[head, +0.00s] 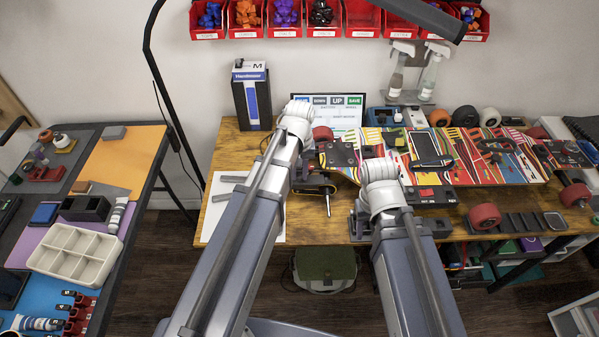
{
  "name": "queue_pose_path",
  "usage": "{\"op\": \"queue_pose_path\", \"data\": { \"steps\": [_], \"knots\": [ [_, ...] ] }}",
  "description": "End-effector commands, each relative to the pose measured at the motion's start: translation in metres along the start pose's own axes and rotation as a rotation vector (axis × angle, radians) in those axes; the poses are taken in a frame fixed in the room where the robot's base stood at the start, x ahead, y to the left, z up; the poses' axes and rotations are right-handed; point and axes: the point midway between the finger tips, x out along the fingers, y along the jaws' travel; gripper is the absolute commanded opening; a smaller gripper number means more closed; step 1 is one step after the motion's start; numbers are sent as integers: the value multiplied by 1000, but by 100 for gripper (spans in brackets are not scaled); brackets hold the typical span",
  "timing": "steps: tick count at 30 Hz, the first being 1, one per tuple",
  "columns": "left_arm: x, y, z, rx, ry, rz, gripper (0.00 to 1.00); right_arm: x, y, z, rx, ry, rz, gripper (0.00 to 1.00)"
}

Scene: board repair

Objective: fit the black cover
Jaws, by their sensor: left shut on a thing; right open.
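My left gripper (313,187) is low at the bench's front edge, partly behind its own arm, shut on a black-and-yellow tool with a silver tip pointing down. My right gripper (362,218) is mostly hidden by its arm at the front edge and is open. A colourful striped skateboard deck (480,162) lies across the bench. A dark rectangular panel (432,146), possibly the black cover or its opening, is on the deck, right of the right arm. I cannot tell whether it is seated.
A monitor (330,112) and a blue-black box (251,96) stand at the back. Spray bottles (432,70) and loose wheels (465,117) are behind the deck. A red wheel (485,216) is at the front. A side table (120,165) holds a white divided tray (75,255). A paper sheet (218,205) lies left.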

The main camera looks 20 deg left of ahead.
Motion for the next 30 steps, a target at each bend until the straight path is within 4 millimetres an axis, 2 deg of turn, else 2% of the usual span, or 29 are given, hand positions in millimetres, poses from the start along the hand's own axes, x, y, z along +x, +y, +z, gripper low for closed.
{"op": "queue_pose_path", "data": {
  "steps": [29, 30],
  "knots": [
    [3, 0, 0, 0, 0, 0, 0, 3, 0, 0, 0, 0, 0, 50],
    [3, 0, 0, 0, 1, 0, 30, 3, 0, 0, 0, 0, 0, 50]
  ]
}}
